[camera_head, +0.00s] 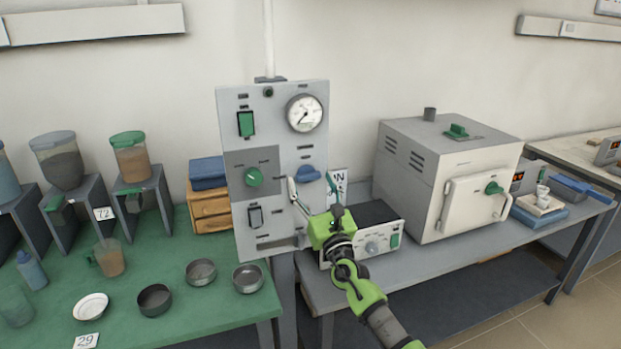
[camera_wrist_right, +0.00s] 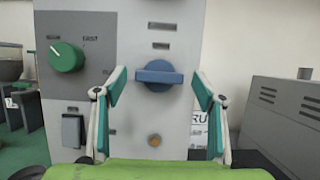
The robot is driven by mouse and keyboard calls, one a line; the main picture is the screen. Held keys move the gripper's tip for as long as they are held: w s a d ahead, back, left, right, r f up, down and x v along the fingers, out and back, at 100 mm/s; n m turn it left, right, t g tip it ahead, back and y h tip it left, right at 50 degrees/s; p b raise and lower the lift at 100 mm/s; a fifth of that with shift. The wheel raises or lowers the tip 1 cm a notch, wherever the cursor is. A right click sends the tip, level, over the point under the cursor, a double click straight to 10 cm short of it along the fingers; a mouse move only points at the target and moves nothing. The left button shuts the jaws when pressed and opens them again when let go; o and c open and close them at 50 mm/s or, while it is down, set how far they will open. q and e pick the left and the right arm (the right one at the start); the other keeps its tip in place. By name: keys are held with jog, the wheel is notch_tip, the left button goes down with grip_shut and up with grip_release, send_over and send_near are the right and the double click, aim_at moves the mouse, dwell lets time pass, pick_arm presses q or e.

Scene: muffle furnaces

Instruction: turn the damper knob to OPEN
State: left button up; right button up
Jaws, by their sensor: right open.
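A blue knob (camera_head: 308,173) sits on the grey upright control panel (camera_head: 283,148). In the right wrist view the blue knob (camera_wrist_right: 159,76) has its bar lying about level; the labels above it are too small to read. My right gripper (camera_head: 313,188) is open in front of the panel. Its two fingers (camera_wrist_right: 160,90) stand to the left and right of the blue knob, with nothing held between them. A green knob (camera_head: 254,177) is to the left on the same panel. I cannot read which knob is named damper. My left gripper is not in view.
The panel also bears a round gauge (camera_head: 304,113) and rocker switches. A pale furnace (camera_head: 408,160) with a green knob on top (camera_head: 457,131) stands to the right. A low control box (camera_head: 378,240) is behind my arm. Metal dishes (camera_head: 201,272) lie on the green table.

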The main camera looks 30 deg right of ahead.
jog(key=shift+w+d+r, duration=0.15)
jog(key=shift+w+r, duration=0.05)
jog(key=shift+w, duration=0.4)
jog(key=c, duration=1.1)
